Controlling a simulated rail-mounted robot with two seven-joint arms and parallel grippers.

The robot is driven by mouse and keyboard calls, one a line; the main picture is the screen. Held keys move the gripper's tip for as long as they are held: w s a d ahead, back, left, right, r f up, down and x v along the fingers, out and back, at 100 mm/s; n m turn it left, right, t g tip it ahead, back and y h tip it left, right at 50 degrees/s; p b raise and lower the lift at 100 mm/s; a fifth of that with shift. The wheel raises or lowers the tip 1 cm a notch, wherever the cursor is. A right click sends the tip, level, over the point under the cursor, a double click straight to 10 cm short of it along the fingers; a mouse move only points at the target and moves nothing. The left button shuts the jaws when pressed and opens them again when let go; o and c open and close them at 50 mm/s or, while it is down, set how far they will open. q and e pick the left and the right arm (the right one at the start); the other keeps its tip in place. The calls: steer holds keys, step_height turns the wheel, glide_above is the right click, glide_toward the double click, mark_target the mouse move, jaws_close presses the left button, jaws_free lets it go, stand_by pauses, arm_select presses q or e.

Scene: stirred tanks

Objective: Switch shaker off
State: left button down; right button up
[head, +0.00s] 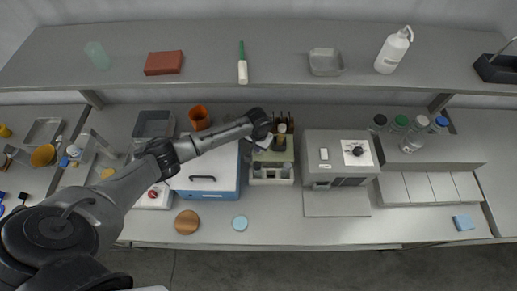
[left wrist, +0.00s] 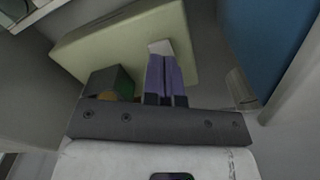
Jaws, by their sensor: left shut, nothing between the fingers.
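No thing in view is clearly marked as the shaker. A cream unit (head: 270,181) with several brown bottles at its back stands mid-bench, and a grey box (head: 318,174) with a dark knob (head: 357,152) and a small white switch-like part (head: 324,154) stands to its right. My left gripper (head: 281,129) reaches over the back of the cream unit, near the bottles. In the left wrist view its purple-grey fingers (left wrist: 161,48) are together and empty, in front of a pale block (left wrist: 128,38); contact cannot be told. My right gripper is out of view.
A blue-and-white box (head: 203,184) with a handle stands under my left arm. A small white unit with a red knob (head: 152,194) is beside it. Capped bottles (head: 400,121) stand at the right. A shelf (head: 200,70) runs above the bench. The front right bench is mostly clear.

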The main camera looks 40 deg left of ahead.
arm_select(q)
steer(key=shift+f, duration=0.5)
steer(key=shift+f+b, duration=0.65)
steer(key=shift+f, duration=0.1)
stand_by(0.6)
steer(key=shift+r, duration=0.1)
step_height(320, 180, up, 2)
steer(key=p, duration=0.2)
steer(key=shift+p, duration=0.3)
step_height(320, 180, up, 5)
steer(key=p, duration=0.5)
steer(key=shift+p, duration=0.35)
